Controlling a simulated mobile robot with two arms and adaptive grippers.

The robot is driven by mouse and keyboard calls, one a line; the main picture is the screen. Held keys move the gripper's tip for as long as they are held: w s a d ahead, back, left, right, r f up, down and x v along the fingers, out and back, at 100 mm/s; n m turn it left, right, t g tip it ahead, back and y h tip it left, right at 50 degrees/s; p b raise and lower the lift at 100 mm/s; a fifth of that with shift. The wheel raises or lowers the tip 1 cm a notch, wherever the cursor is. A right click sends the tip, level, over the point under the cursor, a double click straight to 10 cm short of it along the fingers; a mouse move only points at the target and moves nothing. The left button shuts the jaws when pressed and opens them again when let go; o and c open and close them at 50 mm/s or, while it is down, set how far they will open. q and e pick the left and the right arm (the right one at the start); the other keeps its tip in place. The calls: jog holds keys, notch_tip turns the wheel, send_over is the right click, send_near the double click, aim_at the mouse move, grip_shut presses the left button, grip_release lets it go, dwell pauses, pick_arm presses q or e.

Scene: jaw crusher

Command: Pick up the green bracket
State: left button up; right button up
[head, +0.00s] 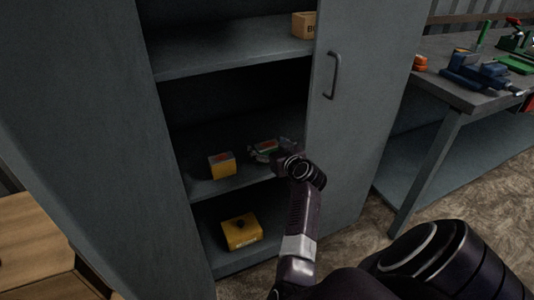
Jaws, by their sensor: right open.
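A small greenish piece with a red patch, which looks like the green bracket (266,146), lies on the middle shelf of the open grey cabinet. My right gripper (262,154) reaches into the cabinet from the right and is open right at this piece. The gripper and wrist hide part of it, and I cannot tell whether the fingers touch it. My left gripper is not in view.
A yellow box (222,166) sits left of the bracket on the same shelf (240,181). Another yellow box (241,232) is on the bottom shelf, and a cardboard box (304,25) on the top one. The cabinet door (350,120) stands right. A workbench (465,98) holds tools.

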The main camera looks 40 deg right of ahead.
jog(key=shift+w, duration=0.2)
jog(key=shift+c, duration=0.6)
jog(key=c, duration=1.7)
jog(key=shift+d+r, duration=0.1)
jog(key=shift+r, duration=0.05)
jog(key=shift+c, duration=0.2)
